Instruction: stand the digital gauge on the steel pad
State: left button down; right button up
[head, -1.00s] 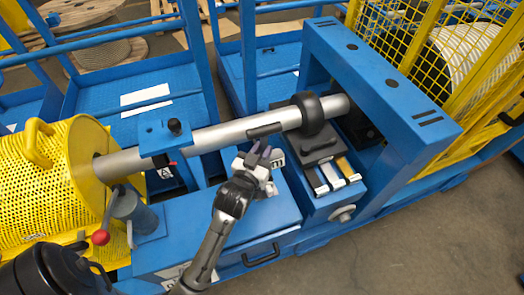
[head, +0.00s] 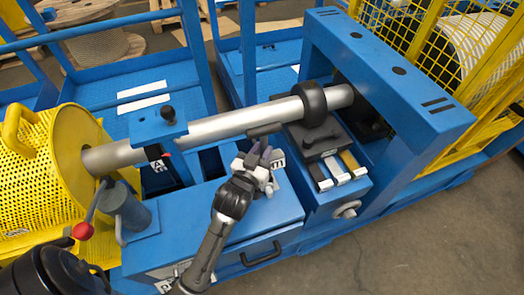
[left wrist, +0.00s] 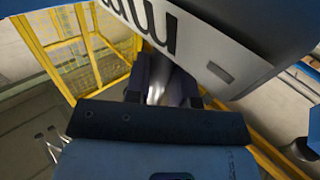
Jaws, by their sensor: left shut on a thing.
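My left gripper (head: 263,155) is over the blue cabinet top, just in front of the steel shaft. It is shut on the digital gauge, whose white edge with dark lettering (head: 278,163) shows beside the fingers. In the left wrist view the gauge (left wrist: 195,40) fills the upper right, with a pale face marked "mm" and a dark body, tilted in the picture. The dark fingers (left wrist: 168,85) are beside it, with a bright metal part between them. I cannot pick out the steel pad with certainty. My right gripper is not in view.
The shaft (head: 230,123) runs above the cabinet, with a black ring (head: 314,104) near the blue frame (head: 400,70). A dark plate and pale and yellow blocks (head: 350,161) lie to the right. A yellow mesh drum (head: 50,165) and a red-knobbed lever (head: 83,231) stand left.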

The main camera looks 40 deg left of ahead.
pick_arm(q)
jog(key=shift+f, duration=0.35)
dwell(0.7)
jog(key=c, duration=0.9)
grip_release()
jog(key=shift+w, duration=0.1)
jog(key=shift+f, duration=0.35)
jog(key=shift+s+r, duration=0.1)
jog(key=shift+s, duration=0.2)
jog(key=p+v, duration=0.1)
jog(key=v, duration=0.6)
jog(key=shift+d+r, duration=0.1)
